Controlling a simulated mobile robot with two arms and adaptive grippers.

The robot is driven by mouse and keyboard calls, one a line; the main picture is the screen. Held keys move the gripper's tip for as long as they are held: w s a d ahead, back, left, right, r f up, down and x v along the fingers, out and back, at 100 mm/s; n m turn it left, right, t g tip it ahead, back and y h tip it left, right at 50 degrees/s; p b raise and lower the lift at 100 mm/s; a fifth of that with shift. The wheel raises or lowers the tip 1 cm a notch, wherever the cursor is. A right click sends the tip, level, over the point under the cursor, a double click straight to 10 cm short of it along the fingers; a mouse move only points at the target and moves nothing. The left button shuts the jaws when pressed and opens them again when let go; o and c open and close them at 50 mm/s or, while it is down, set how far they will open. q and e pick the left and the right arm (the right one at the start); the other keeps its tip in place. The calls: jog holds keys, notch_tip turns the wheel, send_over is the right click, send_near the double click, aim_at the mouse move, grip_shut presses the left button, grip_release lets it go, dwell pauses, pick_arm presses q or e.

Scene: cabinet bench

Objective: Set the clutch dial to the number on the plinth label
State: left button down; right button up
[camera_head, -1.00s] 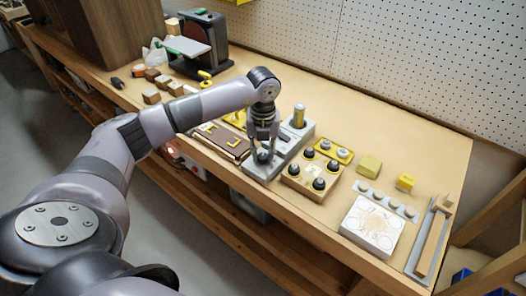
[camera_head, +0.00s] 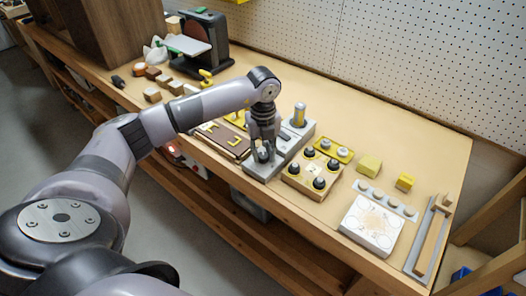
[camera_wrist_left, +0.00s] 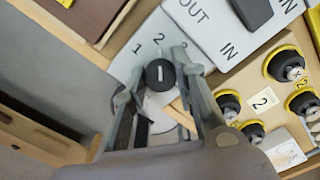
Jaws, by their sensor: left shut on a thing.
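The clutch dial is a round black knob (camera_wrist_left: 160,75) with a white line, on a grey plate (camera_wrist_left: 205,30) in the left wrist view. The line points up the picture, toward the printed 2; a 1 is to its left and a partly covered digit to its right. My left gripper (camera_head: 263,153) comes down over the dial in the head view, its fingers (camera_wrist_left: 160,88) shut on the dial's sides. A label reading 2 (camera_wrist_left: 262,99) is on the wooden block beside the plate. My right gripper is not in view.
Wooden block (camera_head: 296,182) with black knobs stands to the right, brown board (camera_head: 222,140) to the left. The bench's front edge is close below the dial.

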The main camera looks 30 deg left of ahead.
aim_at(263, 154)
pick_arm(q)
jog(key=c, duration=1.3)
grip_release()
jog(key=shift+r, duration=0.15)
notch_tip(263, 154, up, 12)
